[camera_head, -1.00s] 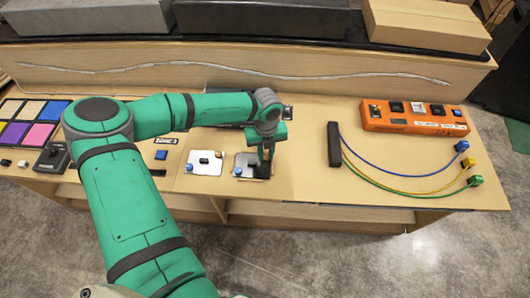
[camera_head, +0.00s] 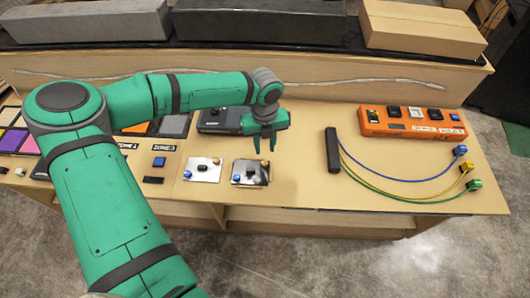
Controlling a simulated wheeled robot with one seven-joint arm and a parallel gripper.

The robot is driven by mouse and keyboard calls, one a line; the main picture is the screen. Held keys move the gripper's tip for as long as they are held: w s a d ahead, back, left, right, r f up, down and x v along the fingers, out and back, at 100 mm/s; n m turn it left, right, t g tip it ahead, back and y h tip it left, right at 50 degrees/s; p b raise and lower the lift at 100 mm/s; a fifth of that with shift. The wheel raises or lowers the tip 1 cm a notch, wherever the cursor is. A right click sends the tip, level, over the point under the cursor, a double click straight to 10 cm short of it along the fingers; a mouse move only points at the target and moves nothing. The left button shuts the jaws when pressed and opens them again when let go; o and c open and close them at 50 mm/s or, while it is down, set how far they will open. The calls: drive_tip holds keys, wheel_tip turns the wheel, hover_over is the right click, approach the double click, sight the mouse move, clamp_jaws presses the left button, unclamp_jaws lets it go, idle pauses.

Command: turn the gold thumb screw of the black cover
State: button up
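A shiny plate (camera_head: 241,166) with dark patches lies on the table below my gripper. It carries a gold screw (camera_head: 265,163) near its upper right corner and a small black knob (camera_head: 250,174) near its middle. I cannot tell surely whether this plate is the black cover. My gripper (camera_head: 266,150) points down above the plate's upper right part, its two fingers apart with nothing visible between them. The fingertips appear just above the gold screw and apart from it.
A paler plate (camera_head: 202,170) with a gold knob (camera_head: 216,160) lies to the left. A dark box (camera_head: 212,120) stands behind my wrist. To the right are a black bar (camera_head: 332,150) with coloured cables and an orange console (camera_head: 412,124). The table between is clear.

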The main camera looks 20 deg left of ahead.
drive_tip(key=shift+s+r, duration=0.2)
drive_tip(key=shift+r, duration=0.85)
